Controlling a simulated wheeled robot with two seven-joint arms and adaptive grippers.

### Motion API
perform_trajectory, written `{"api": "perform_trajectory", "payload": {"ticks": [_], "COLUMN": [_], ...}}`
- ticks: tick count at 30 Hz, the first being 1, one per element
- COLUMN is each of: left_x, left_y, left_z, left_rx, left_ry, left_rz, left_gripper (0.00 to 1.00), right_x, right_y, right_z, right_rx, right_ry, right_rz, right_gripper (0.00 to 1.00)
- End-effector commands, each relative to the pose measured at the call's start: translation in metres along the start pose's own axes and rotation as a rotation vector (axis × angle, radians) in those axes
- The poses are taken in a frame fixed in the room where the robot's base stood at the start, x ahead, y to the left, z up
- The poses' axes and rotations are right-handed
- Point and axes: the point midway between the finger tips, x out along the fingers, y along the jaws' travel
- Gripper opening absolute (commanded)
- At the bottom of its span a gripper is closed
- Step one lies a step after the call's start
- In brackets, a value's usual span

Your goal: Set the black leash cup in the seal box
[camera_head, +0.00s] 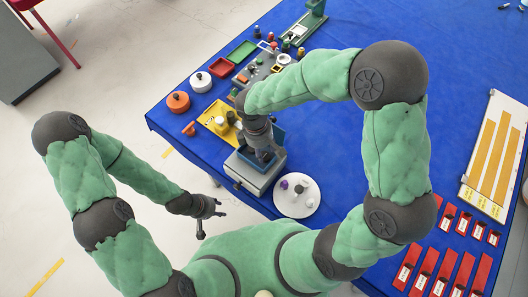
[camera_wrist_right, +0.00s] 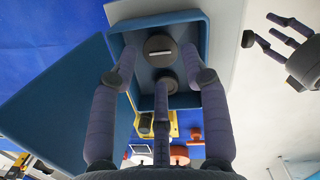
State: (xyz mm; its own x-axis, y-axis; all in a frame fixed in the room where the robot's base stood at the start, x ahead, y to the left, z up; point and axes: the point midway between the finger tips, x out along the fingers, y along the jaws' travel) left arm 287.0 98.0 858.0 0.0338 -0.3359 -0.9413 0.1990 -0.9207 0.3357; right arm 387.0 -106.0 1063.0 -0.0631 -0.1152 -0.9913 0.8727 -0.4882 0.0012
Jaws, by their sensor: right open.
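The seal box, a grey box with a blue inside (camera_head: 240,168), stands at the near left edge of the blue table. The right wrist view shows its blue wall (camera_wrist_right: 200,40) and a wide blue lid (camera_wrist_right: 65,110) standing open on the left. The black leash cup (camera_wrist_right: 158,47), round with a pale bar across it, lies inside. A smaller dark round piece (camera_wrist_right: 166,85) lies beside it. My right gripper (camera_head: 263,156) is over the box, fingers spread around the cup and apart from it (camera_wrist_right: 160,62). My left gripper (camera_head: 208,213) is open and empty, off the table.
A white round plate (camera_head: 297,208) with small pieces stands right beside the box. A yellow tray (camera_head: 213,118), orange pot (camera_head: 178,102), white pot (camera_head: 200,82) and red tray (camera_head: 221,67) stand behind. Red holders and a striped board (camera_head: 494,150) lie right. The middle right is clear.

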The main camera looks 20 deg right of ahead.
Motion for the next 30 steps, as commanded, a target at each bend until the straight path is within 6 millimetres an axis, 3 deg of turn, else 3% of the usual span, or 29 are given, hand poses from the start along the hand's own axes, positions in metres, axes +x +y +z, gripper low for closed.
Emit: {"api": "perform_trajectory", "payload": {"ticks": [1,6,12,18,30], "left_x": [-0.002,-0.005,-0.007,-0.007,-0.007], "left_y": [0.001,0.002,0.002,0.003,0.003], "left_z": [0.000,0.000,0.000,0.000,0.000], "left_rx": [0.000,0.000,0.000,0.000,0.000], "left_ry": [0.000,0.000,0.000,0.000,0.000], "left_rz": [0.000,0.000,0.000,0.000,0.000], "left_gripper": [0.40,0.40,0.40,0.40,0.40], "right_x": [-0.014,-0.047,-0.074,-0.083,-0.083], "right_y": [0.001,0.001,0.001,0.000,0.000], "right_z": [-0.001,-0.001,-0.001,0.000,0.000], "right_rx": [0.001,0.001,0.000,0.001,0.000], "right_ry": [0.005,0.004,0.002,0.000,0.000], "right_rz": [0.005,0.004,0.002,0.000,0.000], "right_gripper": [0.47,0.47,0.47,0.47,0.47]}}
